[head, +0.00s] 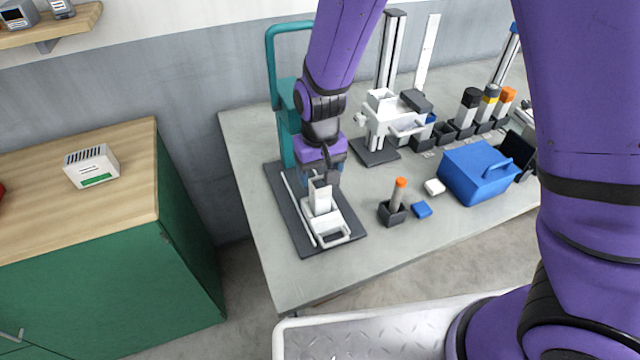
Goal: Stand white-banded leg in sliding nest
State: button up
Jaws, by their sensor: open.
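The sliding nest appears to be the white carriage (330,231) on a dark base plate (287,222) with a thin white rail, at the left of the table. A pale upright piece (320,194) stands at the carriage's rear end; I cannot tell whether it is the white-banded leg or part of the nest. My gripper (323,180) is open, pointing down right at this upright piece. Its fingers are partly hidden, so contact is unclear. A grey post with an orange top (399,192) stands upright in a dark holder (392,213); no white band is clear on it.
A teal frame (271,65) rises behind the base plate. A blue box (475,172), a small blue block (421,210) and a white block (434,187) lie to the right. Capped posts (467,110) and a white fixture (379,119) stand behind. The table's front left is clear.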

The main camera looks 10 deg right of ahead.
jog(key=s+d+r+m+t+y, duration=0.1)
jog(key=s+d+r, duration=0.2)
jog(key=d+r, duration=0.65)
jog(key=s+d+r+m+t+y, duration=0.15)
jog(key=d+r, duration=0.35)
jog(key=r, duration=0.9)
jog(key=s+d+r+t+h, duration=0.1)
jog(key=s+d+r, duration=0.2)
jog(key=s+d, duration=0.2)
jog(key=s+d+r+t+h, duration=0.1)
jog(key=s+d+r, duration=0.2)
jog(key=s, duration=0.6)
jog(key=shift+d+r+m+t, duration=0.25)
jog(key=shift+d+m+t, duration=0.1)
jog(key=shift+d, duration=0.7)
